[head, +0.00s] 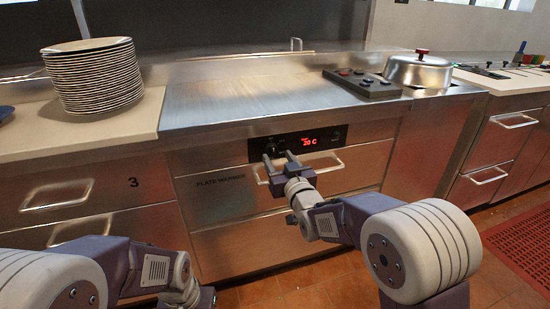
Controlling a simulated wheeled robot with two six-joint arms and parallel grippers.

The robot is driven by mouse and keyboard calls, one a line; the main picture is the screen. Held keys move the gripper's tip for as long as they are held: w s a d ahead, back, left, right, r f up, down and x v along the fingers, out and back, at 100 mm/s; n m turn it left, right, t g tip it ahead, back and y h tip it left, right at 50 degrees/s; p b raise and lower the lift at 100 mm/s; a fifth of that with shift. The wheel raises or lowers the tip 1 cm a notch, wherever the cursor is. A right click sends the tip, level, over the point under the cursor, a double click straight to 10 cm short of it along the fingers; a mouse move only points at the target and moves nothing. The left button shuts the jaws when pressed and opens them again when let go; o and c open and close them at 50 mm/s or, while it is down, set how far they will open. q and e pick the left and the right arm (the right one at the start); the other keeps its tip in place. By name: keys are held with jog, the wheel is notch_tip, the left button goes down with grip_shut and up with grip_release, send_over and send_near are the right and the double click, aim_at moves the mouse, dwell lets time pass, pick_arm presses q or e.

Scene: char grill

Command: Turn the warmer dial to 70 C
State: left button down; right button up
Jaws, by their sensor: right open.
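The plate warmer's black control panel (298,143) is on the front of the steel counter. Its red display (309,141) appears to read 20 C. The dark dial (271,149) is at the left part of the panel, partly hidden by my right gripper. My right gripper (278,156) is open, its two fingers pointing at the panel around the dial. I cannot tell whether they touch it. My left arm is low at the left, and its gripper (206,299) is only partly in view at the bottom edge, its jaws not clear.
The warmer drawer's bar handle (325,166) runs just below the panel, close to my right gripper. A stack of plates (93,77) stands on the left counter. A black box with knobs (362,84) and a domed steel lid (418,72) are at the back right.

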aim_at(274, 151)
jog(key=shift+b+x, duration=0.3)
jog(key=shift+x, duration=1.65)
grip_shut()
